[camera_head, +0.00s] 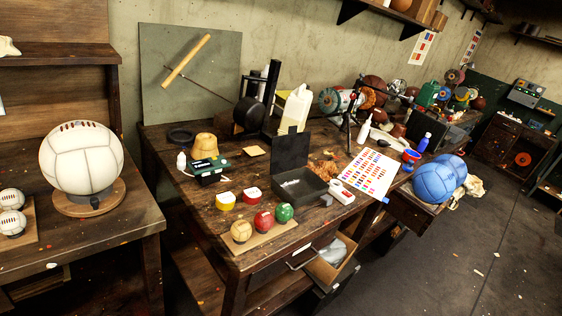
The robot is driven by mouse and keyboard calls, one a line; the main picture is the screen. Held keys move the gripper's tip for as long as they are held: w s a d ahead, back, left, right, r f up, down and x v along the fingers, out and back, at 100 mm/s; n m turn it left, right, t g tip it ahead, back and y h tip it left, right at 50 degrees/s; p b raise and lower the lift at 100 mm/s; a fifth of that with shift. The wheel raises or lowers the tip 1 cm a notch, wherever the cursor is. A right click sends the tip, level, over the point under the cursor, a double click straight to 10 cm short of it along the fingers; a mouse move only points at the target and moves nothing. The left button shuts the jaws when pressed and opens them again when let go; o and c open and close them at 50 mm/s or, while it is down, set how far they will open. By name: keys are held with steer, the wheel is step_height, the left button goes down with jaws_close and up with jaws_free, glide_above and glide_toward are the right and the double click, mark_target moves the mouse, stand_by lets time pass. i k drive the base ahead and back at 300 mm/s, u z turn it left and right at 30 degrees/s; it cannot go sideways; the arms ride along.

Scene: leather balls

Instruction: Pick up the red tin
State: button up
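A small red tin with a pale label or top (252,195) stands on the wooden workbench (200,235), left of the middle of the view. A similar yellow tin (225,201) stands just to its left. In front of them a tan ball (241,230), a red ball (263,221) and a green ball (284,212) sit in a row on a thin board near the bench's front edge. My gripper does not show in this view.
An open dark metal box (299,188) stands right of the red tin. A black and green device (207,170) lies behind the yellow tin. A large white ball (82,158) sits on the left bench. A drawer (332,268) stands open below. Floor at right is mostly clear.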

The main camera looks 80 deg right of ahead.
mark_target(252, 196)
steer(key=z, duration=0.65)
steer(key=i, duration=1.15)
steer(key=z, duration=0.7)
